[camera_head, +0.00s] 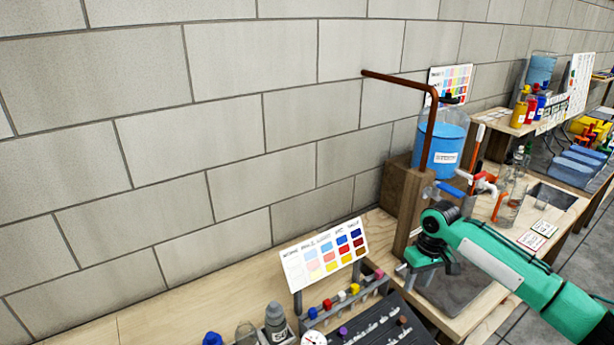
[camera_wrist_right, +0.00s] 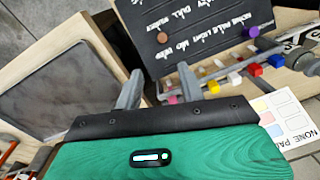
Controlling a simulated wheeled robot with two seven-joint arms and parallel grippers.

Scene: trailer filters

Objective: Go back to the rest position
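My right gripper (camera_head: 424,272) is at the end of the green arm that comes in from the right in the head view. It is over the wooden bench, beside the wooden post. In the right wrist view the two grey fingers of the right gripper (camera_wrist_right: 160,75) stand apart with nothing between them. A black board (camera_wrist_right: 205,35) with white writing lies beyond the fingertips. My left gripper is not in view.
A colour chart (camera_head: 325,255) stands behind a row of coloured caps. A blue container (camera_head: 441,150) stands near a copper pipe (camera_head: 432,125). Bottles (camera_head: 275,322) stand at the front. The wall is bare at left.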

